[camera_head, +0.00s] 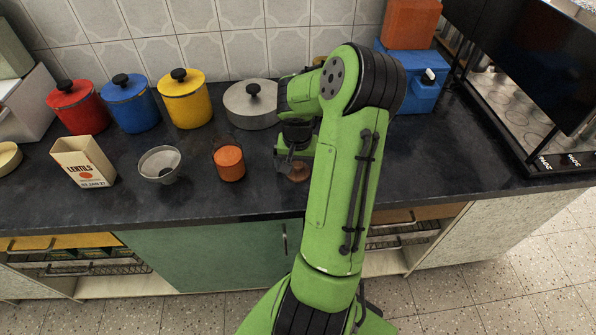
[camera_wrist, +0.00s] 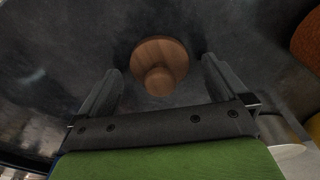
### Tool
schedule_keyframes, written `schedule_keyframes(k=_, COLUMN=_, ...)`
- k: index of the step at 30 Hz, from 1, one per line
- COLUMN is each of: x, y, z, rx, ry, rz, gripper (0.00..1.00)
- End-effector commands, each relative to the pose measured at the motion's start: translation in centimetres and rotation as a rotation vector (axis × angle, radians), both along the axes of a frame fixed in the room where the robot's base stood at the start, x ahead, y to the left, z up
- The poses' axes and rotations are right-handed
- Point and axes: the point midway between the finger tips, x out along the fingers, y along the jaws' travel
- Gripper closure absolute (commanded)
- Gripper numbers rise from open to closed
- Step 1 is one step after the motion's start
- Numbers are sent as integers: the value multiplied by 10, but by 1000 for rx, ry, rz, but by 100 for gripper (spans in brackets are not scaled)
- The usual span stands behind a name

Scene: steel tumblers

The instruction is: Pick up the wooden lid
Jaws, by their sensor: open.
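The wooden lid (camera_wrist: 160,58) is a round brown disc with a round knob, lying on the dark countertop. In the wrist view it sits ahead of and between the two fingers of my gripper (camera_wrist: 159,82). The fingers are apart and nothing is held between them. In the head view the lid (camera_head: 298,172) shows as a small brown shape just below my gripper (camera_head: 291,158), partly hidden by it. I cannot tell the exact height of the fingers above the counter.
An orange-filled cup (camera_head: 229,164) stands left of the lid, with a metal funnel-like vessel (camera_head: 160,165) and a lentils box (camera_head: 84,161) farther left. Lidded red, blue and yellow canisters (camera_head: 185,100) and a grey pot (camera_head: 252,108) stand behind. The counter's front strip is clear.

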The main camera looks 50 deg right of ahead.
Motion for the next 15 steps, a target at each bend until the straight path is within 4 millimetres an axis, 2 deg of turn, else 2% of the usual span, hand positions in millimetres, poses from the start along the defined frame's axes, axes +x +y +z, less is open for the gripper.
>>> schedule_keyframes(k=1, x=0, y=0, z=1, rx=0, ry=0, rz=0, gripper=5)
schedule_keyframes(k=12, x=0, y=0, z=1, rx=0, ry=0, rz=0, gripper=59)
schedule_keyframes(k=15, x=0, y=0, z=1, rx=0, ry=0, rz=-1, gripper=59)
